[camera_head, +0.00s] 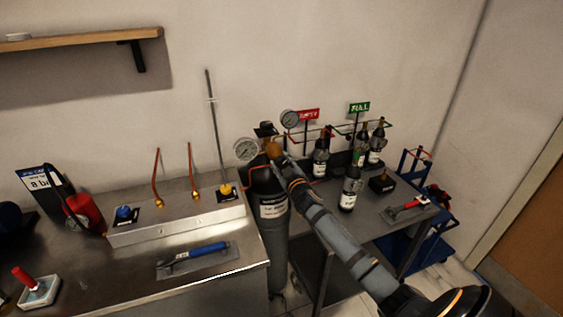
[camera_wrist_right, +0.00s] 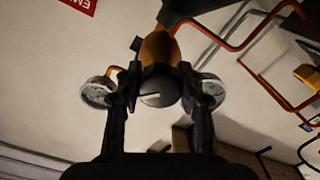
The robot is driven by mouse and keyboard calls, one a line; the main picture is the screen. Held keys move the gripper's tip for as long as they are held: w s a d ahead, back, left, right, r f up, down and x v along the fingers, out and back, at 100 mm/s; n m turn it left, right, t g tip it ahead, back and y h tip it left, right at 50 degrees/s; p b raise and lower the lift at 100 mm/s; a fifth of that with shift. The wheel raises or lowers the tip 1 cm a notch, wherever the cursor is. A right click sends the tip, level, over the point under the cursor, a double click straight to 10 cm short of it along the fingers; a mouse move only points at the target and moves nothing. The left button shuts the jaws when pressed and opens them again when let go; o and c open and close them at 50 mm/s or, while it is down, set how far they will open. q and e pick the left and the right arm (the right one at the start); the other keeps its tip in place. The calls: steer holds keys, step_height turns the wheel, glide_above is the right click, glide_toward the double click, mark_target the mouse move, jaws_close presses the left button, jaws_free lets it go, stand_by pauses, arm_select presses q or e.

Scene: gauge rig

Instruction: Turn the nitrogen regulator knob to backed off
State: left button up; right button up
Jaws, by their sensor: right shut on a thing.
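The nitrogen regulator (camera_head: 272,149) has a brass-orange body and sits on top of a dark gas cylinder (camera_head: 273,232) with a white label. Two round gauges, one to the left (camera_head: 245,149) and one to the upper right (camera_head: 290,119), stand by it. My right gripper (camera_head: 279,161) reaches in from the lower right at the regulator. In the right wrist view, its two fingers are shut on the grey round knob (camera_wrist_right: 158,90), which has a pale pointer line, below the brass body (camera_wrist_right: 160,48). The knob is hidden in the head view. My left gripper is not in view.
A metal bench (camera_head: 85,268) at left carries a manifold block (camera_head: 175,221) with copper pipes, a blue-handled tool (camera_head: 200,251) and a red extinguisher-like can (camera_head: 85,214). Several bottles stand behind my right arm on a side table (camera_head: 408,232), near red and green signs (camera_head: 360,108).

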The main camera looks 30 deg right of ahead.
steer(key=n+p, duration=0.1)
steer(key=n, duration=0.4)
steer(key=shift+r+n+p, duration=0.1)
steer(key=shift+n+p, duration=0.2)
steer(key=shift+p, duration=0.05)
steer(key=shift+n+p, duration=0.6)
steer(key=shift+n, duration=1.2)
steer(key=o, duration=1.2)
steer(key=shift+s, duration=0.1)
steer(key=v, duration=1.1)
steer(key=shift+s, duration=0.4)
